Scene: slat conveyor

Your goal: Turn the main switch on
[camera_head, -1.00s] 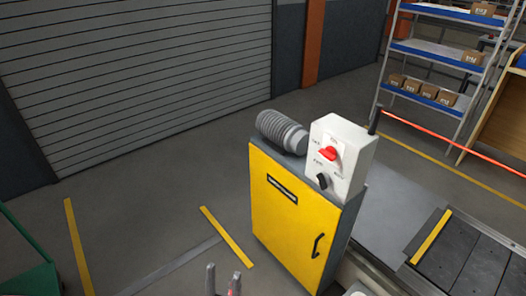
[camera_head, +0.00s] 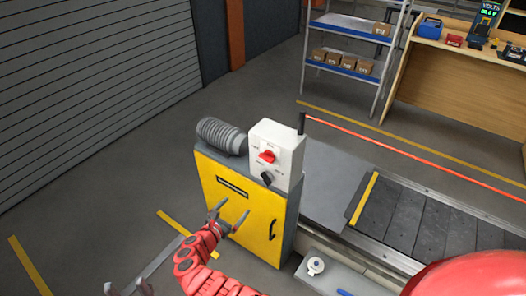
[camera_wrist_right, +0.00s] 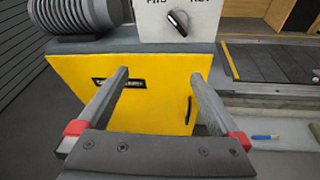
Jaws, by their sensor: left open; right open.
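The white control box (camera_head: 283,140) stands on the yellow cabinet (camera_head: 218,181). It has a red rotary switch (camera_head: 267,157) above a black knob (camera_head: 266,178); the red handle looks roughly level, its labels too small to read. In the right wrist view, the black knob (camera_wrist_right: 178,22) sits between FWD and REV lettering, tilted; the red switch is out of that view. My right gripper (camera_head: 232,210) is open and empty in front of the cabinet door, below the box. Its fingers (camera_wrist_right: 160,74) frame the door. My left gripper (camera_head: 128,287) is open at the lower left edge, away from the cabinet.
A ribbed grey cylinder (camera_head: 221,135) sits on the cabinet left of the box. The slat conveyor (camera_head: 400,222) runs to the right. A shelf (camera_head: 350,50) and a wooden bench (camera_head: 455,75) stand behind. Floor left of the cabinet is open.

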